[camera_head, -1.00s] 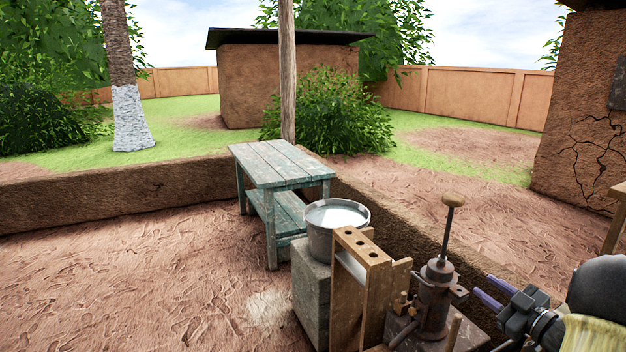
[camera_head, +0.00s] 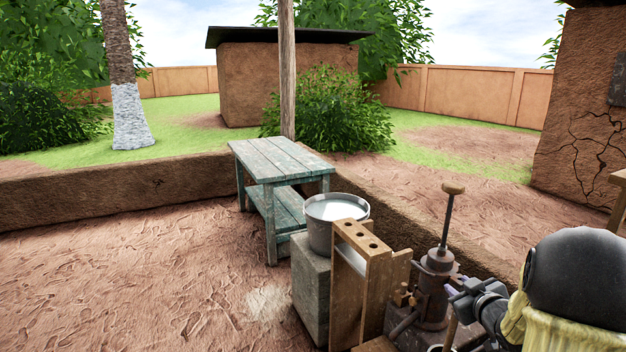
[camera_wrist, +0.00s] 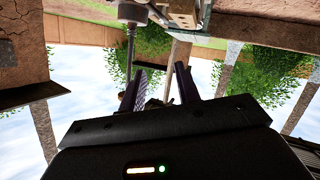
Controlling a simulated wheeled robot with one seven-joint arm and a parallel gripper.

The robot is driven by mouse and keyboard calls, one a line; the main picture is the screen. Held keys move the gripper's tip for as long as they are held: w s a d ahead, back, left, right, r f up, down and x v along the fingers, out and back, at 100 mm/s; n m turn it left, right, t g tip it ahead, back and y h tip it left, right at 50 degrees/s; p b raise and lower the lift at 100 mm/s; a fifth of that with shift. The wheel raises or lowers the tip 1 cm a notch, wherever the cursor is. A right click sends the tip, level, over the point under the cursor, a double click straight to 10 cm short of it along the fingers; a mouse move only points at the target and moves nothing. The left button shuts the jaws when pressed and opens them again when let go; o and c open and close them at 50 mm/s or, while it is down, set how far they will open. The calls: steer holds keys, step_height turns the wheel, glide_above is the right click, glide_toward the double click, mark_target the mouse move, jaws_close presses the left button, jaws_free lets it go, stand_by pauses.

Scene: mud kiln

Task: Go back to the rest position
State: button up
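My gripper (camera_head: 458,287) is at the lower right of the head view, close to the right side of a dark metal hand press (camera_head: 436,290). Whether it touches the press cannot be told. In the wrist view, which is upside down, my gripper (camera_wrist: 160,80) shows two dark purple fingers standing apart, with nothing visibly held between them. My arm covers the lower right corner of the head view.
A wooden rack with holes (camera_head: 360,262) stands left of the press. A metal bucket of pale liquid (camera_head: 321,237) sits on a grey block (camera_head: 310,285). A worn green table (camera_head: 275,162) stands behind. The dirt floor (camera_head: 130,285) at left is clear.

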steer(key=s+a+f+m+g+b, duration=0.25)
steer(key=s+a+f+g, duration=0.4)
steer(key=s+a, duration=0.45)
steer(key=s+a+f+m+g+b, duration=0.25)
steer(key=s+a+f+g, duration=0.4)
steer(key=s, duration=0.65)
step_height(320, 180, up, 18)
steer(key=a+t+p, duration=0.1)
steer(key=a+p, duration=0.1)
steer(key=p, duration=1.6)
steer(key=shift+s+f+h+p, duration=0.15)
steer(key=shift+f+h+p, duration=0.1)
steer(key=shift+h+p, duration=0.05)
steer(key=shift+s+d, duration=0.1)
